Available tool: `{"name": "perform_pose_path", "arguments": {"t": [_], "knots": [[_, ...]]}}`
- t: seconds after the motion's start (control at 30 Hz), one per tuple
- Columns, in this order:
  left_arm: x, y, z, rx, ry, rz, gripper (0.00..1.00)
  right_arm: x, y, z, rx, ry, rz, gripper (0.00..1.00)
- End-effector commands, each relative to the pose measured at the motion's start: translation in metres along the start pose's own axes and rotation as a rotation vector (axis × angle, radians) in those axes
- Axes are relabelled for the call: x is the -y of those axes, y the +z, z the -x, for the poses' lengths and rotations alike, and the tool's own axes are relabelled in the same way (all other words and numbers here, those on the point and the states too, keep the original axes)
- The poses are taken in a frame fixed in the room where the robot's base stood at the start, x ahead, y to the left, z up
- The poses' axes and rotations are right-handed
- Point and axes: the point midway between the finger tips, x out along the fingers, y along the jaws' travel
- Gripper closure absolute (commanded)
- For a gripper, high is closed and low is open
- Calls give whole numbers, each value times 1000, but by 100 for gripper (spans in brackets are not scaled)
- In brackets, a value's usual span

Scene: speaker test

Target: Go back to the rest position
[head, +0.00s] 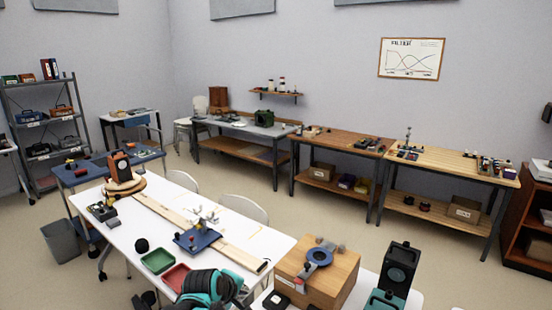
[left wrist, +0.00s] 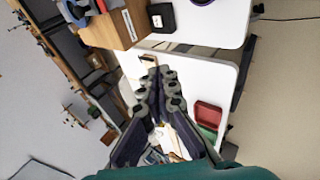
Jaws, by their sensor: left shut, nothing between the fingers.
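My left gripper shows in the left wrist view (left wrist: 156,84) with its two dark fingers and grey knobbly pads together and nothing between them. In the head view, a teal and black part of my left arm is at the bottom, in front of the white table (head: 262,238). The fingertips are hard to make out there. The gripper appears over or near the table's front edge, close to a red tray (head: 176,278) and a green tray (head: 157,261).
On the table are a blue fixture (head: 197,239), a long wooden rail (head: 160,208) and a wood-cased speaker (head: 121,167). Benches line the wall; open floor lies between.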

Motion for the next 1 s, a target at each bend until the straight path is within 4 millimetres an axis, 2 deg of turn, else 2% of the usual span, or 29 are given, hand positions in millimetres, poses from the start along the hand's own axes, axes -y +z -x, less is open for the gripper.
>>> {"name": "perform_pose_path", "arguments": {"t": [0.03,0.2,0.4,0.5,0.63,0.77,1.0], "knots": [[14,2,22,-13,-13,-83,100,0,0,0,0,0,0,100],[66,11,81,-49,-67,-403,100,0,0,0,0,0,0,100],[134,26,129,-67,-145,-763,100,0,0,0,0,0,0,100],[162,34,142,-67,-178,-905,100,0,0,0,0,0,0,100],[186,39,150,-64,-207,-1024,100,0,0,0,0,0,0,100],[195,41,153,-61,-220,-1071,100,0,0,0,0,0,0,100],[195,41,153,-61,-220,-1076,100,0,0,0,0,0,0,100]]}}
